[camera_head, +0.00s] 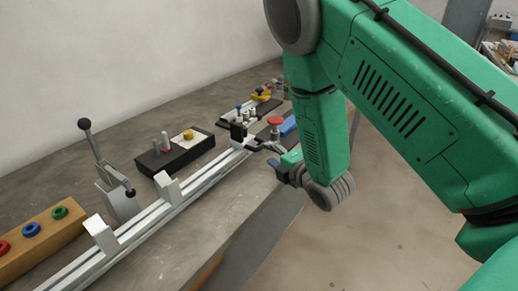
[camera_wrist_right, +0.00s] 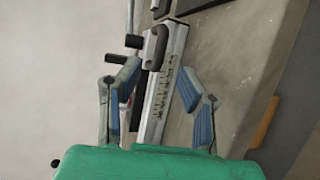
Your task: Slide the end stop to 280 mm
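A long pale aluminium rail (camera_head: 205,179) runs along the bench from the lower left toward the back. A black block, which looks like the end stop (camera_head: 238,132), sits at its far part. My right gripper (camera_head: 267,147) is beside the rail's far end, close to the end stop. In the wrist view its fingers (camera_wrist_right: 157,82) are apart, either side of the rail, with nothing clearly held. The scale numbers are too small to read. My left gripper is out of view.
Two pale blocks (camera_head: 167,187) sit on the rail. A dark tray (camera_head: 177,156) is behind the rail. A red knob (camera_head: 275,120) and blue block (camera_head: 288,126) lie near my gripper. The front bench strip is clear.

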